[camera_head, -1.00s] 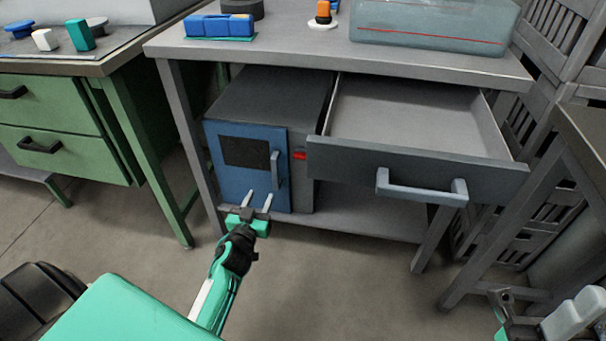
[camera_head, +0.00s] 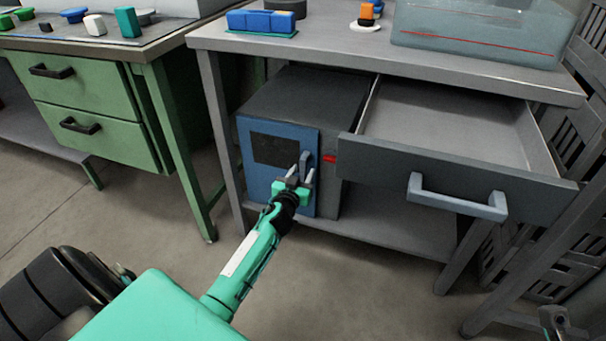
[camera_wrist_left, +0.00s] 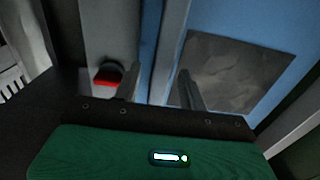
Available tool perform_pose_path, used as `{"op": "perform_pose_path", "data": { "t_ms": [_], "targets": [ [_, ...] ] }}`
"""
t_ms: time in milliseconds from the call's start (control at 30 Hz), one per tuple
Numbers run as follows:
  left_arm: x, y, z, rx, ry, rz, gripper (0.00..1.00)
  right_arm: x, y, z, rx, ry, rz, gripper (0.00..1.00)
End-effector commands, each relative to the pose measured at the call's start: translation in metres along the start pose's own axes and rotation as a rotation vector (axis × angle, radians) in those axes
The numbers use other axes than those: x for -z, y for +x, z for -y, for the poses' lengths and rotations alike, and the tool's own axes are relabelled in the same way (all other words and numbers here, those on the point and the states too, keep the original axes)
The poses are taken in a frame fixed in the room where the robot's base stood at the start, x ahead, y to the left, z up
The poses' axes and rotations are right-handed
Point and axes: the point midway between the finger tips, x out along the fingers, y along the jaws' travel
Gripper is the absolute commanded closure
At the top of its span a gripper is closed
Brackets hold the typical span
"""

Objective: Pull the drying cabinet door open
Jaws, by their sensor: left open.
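The drying cabinet (camera_head: 300,97) stands on the lower shelf of the grey bench. Its blue door (camera_head: 262,178) with a dark window looks closed. The upright bar handle (camera_head: 306,157) is on the door's right side, partly hidden by my left gripper (camera_head: 303,172). That gripper is open, with its fingers reaching to the handle. In the left wrist view the handle (camera_wrist_left: 170,45) runs between the two fingers, and the dark window (camera_wrist_left: 228,72) is to its right. I cannot tell whether the fingers touch the handle.
An open grey drawer (camera_head: 450,172) juts out just right of the cabinet, with a large handle (camera_head: 457,198). A red marking (camera_head: 330,159) is beside the door. A green drawer unit (camera_head: 95,110) stands left. The floor (camera_head: 340,285) before the cabinet is clear.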

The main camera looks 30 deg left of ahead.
Motion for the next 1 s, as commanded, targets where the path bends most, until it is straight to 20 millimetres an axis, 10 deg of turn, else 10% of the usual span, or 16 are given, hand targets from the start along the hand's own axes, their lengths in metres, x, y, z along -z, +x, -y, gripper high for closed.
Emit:
{"op": "perform_pose_path", "data": {
  "t_ms": [467, 667, 1000],
  "targets": [
    [0.0003, 0.0123, 0.0003, 0.001, -0.001, 0.000, 0.58, 0.0027, 0.0031, 0.0002, 0.002, 0.000, -0.015, 0.64],
    [0.0003, 0.0121, 0.0002, 0.001, -0.001, 0.000, 0.97, 0.0028, 0.0035, 0.0003, 0.003, 0.000, -0.017, 0.64],
    [0.0013, 0.0082, 0.0012, -0.015, 0.001, 0.001, 1.00, 0.0025, 0.0071, 0.0002, 0.003, 0.001, -0.017, 0.64]
  ]
}}
